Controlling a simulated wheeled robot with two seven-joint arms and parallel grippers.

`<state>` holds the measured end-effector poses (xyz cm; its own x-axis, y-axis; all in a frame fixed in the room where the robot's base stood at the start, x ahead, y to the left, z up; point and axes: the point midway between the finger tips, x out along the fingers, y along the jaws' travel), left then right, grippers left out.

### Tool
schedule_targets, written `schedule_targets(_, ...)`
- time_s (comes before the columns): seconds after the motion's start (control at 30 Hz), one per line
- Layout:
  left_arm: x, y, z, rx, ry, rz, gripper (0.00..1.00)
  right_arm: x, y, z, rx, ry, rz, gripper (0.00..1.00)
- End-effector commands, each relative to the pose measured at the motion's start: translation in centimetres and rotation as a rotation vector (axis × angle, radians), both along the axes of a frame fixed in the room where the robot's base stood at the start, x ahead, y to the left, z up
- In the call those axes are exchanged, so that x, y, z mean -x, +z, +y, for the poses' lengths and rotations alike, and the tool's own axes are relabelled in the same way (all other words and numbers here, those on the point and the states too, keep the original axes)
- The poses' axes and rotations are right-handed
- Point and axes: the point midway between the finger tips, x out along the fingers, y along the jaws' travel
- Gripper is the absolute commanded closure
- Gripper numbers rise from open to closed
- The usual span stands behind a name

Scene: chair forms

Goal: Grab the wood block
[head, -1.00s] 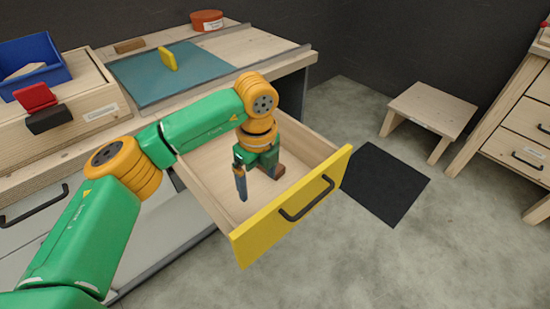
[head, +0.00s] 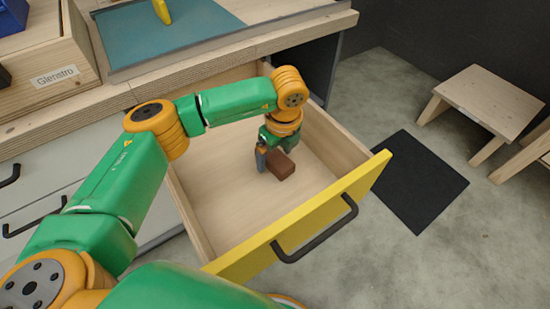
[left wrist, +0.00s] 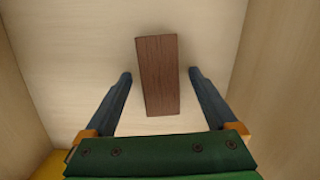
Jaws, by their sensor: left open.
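A dark brown wood block (head: 281,166) lies on the floor of the open drawer (head: 230,205). My left gripper (head: 268,158) reaches down into the drawer, at the block. In the left wrist view the block (left wrist: 157,75) lies lengthwise between the two fingers of the left gripper (left wrist: 160,78), with a gap on each side. The fingers are apart and hold nothing. In the head view the left gripper hides part of the block. My right gripper is not in view.
The drawer's wooden side walls and yellow front (head: 305,220) with a black handle surround the gripper. A worktop with a teal mat (head: 150,38) is behind. A stool (head: 488,100) and black floor mat (head: 418,182) are at the right.

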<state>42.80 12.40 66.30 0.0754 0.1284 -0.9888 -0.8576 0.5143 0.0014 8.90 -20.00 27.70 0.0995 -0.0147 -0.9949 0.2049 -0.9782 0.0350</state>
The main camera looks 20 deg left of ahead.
Motion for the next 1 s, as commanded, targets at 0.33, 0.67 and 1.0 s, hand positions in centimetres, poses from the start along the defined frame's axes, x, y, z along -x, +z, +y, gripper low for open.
schedule_targets(0.33,0.0,0.0,0.0,0.001,0.0,-0.001,0.55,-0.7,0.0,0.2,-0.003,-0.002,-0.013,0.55)
schedule_targets(0.67,0.0,0.0,0.0,0.001,0.0,-0.001,1.0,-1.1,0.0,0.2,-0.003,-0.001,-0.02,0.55)
schedule_targets(1.0,0.2,3.7,0.1,0.002,-0.002,-0.003,1.0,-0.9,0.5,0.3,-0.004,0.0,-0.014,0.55)
